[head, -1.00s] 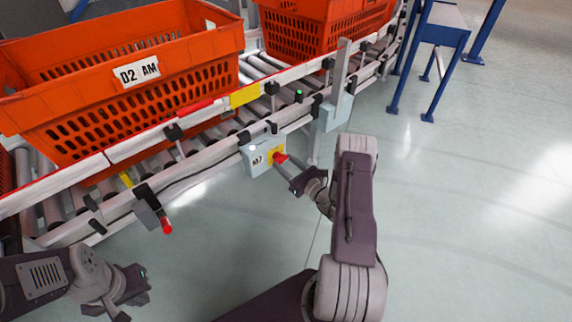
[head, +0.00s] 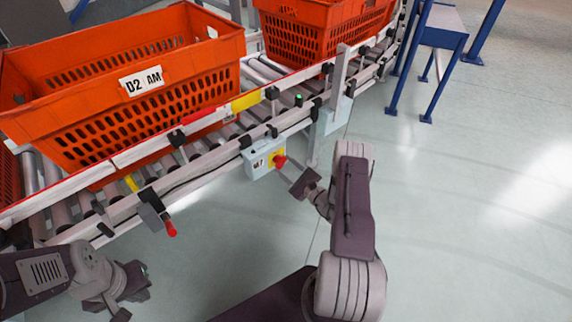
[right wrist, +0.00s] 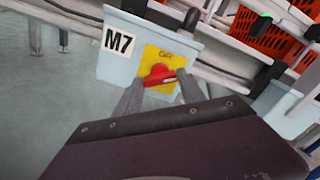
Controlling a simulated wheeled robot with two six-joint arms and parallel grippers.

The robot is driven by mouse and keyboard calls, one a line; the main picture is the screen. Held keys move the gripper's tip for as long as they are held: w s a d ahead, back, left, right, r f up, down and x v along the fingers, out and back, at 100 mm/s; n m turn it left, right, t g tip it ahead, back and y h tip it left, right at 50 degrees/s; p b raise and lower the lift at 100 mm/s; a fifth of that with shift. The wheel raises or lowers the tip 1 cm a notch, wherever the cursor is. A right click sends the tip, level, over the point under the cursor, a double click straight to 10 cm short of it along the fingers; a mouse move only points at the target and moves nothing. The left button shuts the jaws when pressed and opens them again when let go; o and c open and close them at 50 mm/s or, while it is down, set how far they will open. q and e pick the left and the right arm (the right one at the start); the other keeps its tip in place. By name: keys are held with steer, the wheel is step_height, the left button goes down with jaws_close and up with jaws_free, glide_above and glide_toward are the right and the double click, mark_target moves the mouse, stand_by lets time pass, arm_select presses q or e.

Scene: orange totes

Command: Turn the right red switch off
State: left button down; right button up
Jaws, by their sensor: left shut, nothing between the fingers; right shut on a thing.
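The right red switch (head: 280,161) sits on a yellow plate on a pale blue box on the side of the conveyor. In the right wrist view the red switch (right wrist: 159,75) shows up close, with the label M7 on the box to its left. My right gripper (head: 290,170) is shut on this switch, one finger on either side of it. Another red-tipped part (head: 171,229) hangs from a grey bracket further left on the conveyor. My left gripper (head: 136,292) is shut and empty at the lower left, apart from the conveyor.
A large orange tote (head: 190,95) labelled D2 AM stands on the roller conveyor (head: 100,218). A second orange tote (head: 300,40) stands further back. A blue-legged stand (head: 440,40) is at the upper right. The floor at right is clear.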

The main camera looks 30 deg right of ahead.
steer(key=n+p, duration=0.3)
steer(key=n, duration=0.3)
steer(key=shift+r+n, duration=0.1)
steer(key=shift+n, duration=0.2)
steer(key=shift+n+p, duration=1.15)
steer(key=shift+n, duration=1.05)
steer(key=o, duration=1.4)
steer(key=shift+c, duration=0.2)
steer(key=s+d+p, duration=0.1)
steer(key=s+p, duration=0.3)
steer(key=s, duration=0.5)
steer(key=shift+d, duration=0.3)
